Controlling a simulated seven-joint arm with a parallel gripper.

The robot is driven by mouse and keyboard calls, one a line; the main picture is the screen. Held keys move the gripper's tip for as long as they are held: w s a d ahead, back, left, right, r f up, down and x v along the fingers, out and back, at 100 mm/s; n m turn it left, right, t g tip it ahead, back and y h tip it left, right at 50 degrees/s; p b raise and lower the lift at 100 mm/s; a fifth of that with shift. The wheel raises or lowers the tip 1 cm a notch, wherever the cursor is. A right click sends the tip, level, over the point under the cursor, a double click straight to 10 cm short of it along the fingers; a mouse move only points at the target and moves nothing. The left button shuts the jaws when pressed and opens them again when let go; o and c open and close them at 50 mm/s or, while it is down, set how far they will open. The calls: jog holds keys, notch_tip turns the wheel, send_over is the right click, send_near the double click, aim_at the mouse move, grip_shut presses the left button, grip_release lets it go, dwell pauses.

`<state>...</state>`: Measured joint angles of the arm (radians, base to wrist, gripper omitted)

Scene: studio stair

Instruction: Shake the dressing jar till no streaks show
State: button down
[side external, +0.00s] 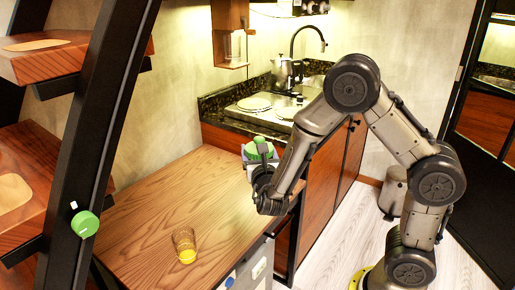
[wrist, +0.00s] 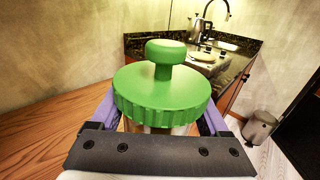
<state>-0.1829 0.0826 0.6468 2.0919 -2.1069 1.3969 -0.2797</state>
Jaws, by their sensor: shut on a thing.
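The dressing jar has a green ribbed lid with a round knob. In the side external view its lid (side external: 258,147) shows above the far right part of the wooden counter. In the wrist view the lid (wrist: 163,92) fills the middle, and only a narrow strip of the jar's body shows below it. My gripper (side external: 262,162) is shut on the jar; in the wrist view its purple fingers (wrist: 160,122) stand on both sides below the lid. The jar looks about upright. Its contents and any streaks are hidden. I cannot tell whether it touches the counter.
A glass with yellow liquid (side external: 184,246) stands on the wooden counter (side external: 150,212) toward the front. A dark stair post (side external: 105,120) with a green round thing (side external: 85,223) on it rises at the left. A kettle (side external: 286,72) and sink counter are behind. The counter's middle is clear.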

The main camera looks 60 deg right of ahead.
jog(key=shift+f, duration=0.75)
notch_tip(320, 180, up, 6)
notch_tip(320, 180, down, 6)
jog(key=shift+f, duration=0.1)
dwell(0.4)
